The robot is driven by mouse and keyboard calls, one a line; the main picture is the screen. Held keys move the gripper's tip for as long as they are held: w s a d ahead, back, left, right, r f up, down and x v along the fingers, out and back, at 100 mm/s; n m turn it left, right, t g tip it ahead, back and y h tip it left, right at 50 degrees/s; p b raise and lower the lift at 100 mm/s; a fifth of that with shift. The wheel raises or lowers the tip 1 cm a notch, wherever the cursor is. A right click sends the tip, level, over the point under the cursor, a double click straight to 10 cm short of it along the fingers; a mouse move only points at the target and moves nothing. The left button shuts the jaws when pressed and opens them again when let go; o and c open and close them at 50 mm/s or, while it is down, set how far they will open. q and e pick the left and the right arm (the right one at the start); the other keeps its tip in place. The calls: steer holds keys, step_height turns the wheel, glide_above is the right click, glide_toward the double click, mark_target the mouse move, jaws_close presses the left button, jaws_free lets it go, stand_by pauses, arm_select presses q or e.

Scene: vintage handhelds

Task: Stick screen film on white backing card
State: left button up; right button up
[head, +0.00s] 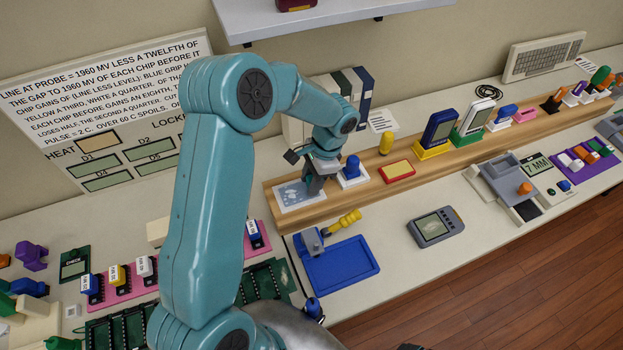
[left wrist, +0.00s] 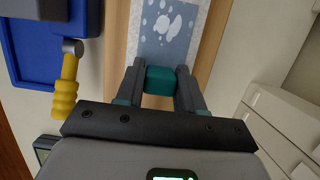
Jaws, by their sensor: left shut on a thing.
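A white backing card (head: 279,187) lies at the left end of the wooden shelf. A grey-blue film with white blotches (head: 298,196) lies over it, and white edging shows around the film. In the left wrist view the film (left wrist: 168,28) and the card's white rim (left wrist: 203,22) are ahead of the fingertips. My left gripper (head: 315,188) is at the card's right end, pointing down. It is shut on a small teal block (left wrist: 160,80). Whether the block joins the film, and whether the film is pressed flat, I cannot tell.
A blue-knobbed white block (head: 352,173) stands close right of the gripper. A red-and-yellow pad (head: 397,171) lies farther right. In front are a yellow-handled tool (head: 346,221), a blue tray (head: 341,267) and a grey handheld (head: 435,227). White binders (head: 296,128) stand behind.

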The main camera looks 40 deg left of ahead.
arm_select(q)
steer(key=shift+f, duration=0.1)
steer(key=o, duration=1.2)
steer(key=shift+o, duration=0.2)
steer(key=shift+r+p, duration=2.1)
steer(key=shift+r, duration=0.95)
